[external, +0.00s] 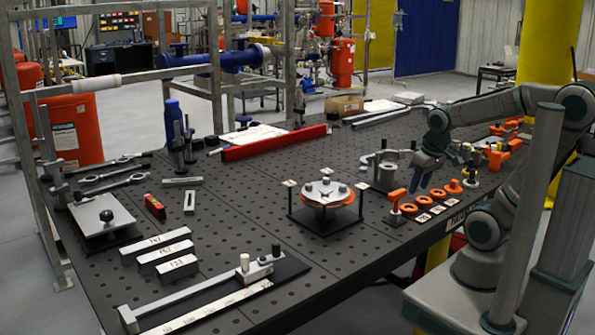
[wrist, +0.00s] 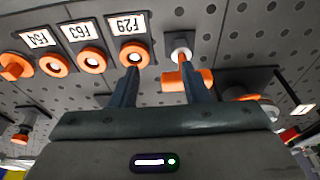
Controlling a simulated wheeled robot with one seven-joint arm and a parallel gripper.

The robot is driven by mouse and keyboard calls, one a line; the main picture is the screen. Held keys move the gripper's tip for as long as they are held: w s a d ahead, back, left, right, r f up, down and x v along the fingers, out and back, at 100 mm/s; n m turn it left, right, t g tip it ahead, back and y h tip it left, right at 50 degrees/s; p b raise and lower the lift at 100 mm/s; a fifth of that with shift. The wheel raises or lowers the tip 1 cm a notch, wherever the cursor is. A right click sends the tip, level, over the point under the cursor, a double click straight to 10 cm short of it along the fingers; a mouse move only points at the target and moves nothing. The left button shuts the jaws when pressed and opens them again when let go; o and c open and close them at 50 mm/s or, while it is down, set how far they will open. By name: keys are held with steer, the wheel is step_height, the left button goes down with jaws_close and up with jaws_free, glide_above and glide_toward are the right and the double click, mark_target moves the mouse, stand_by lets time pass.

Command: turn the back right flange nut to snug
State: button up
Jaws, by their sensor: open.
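The flange (external: 326,189) is a pale round plate with an orange rim, on a black stand mid-table in the external view. Small nuts or studs stand on its top; the back right nut (external: 342,188) is too small to show how tight it is. My gripper (external: 420,188) hangs to the right of the flange, above a row of orange tools, apart from the flange. In the wrist view my gripper (wrist: 158,70) is open with nothing between its fingers. An orange-handled tool (wrist: 172,79) lies behind or beside the right finger, and its contact with the finger cannot be told.
Orange rings (external: 423,202) with white tags stand along the table's right edge; one ring (wrist: 134,54) is by the left fingertip. A red bar (external: 274,143) lies at the back. Perforated table (external: 250,220) is bare left of the flange.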

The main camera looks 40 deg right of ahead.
steer(key=w+a+r+n+g+p, duration=0.1)
steer(key=w+a+r+n, duration=0.3)
steer(key=w+r+n, duration=0.45)
step_height(320, 180, up, 4)
steer(key=n+g+p, duration=0.2)
steer(key=n, duration=0.7)
glide_above(326, 178)
steer(key=shift+n, duration=0.25)
step_height(326, 178, down, 14)
steer(key=shift+r, duration=0.1)
jaws_close()
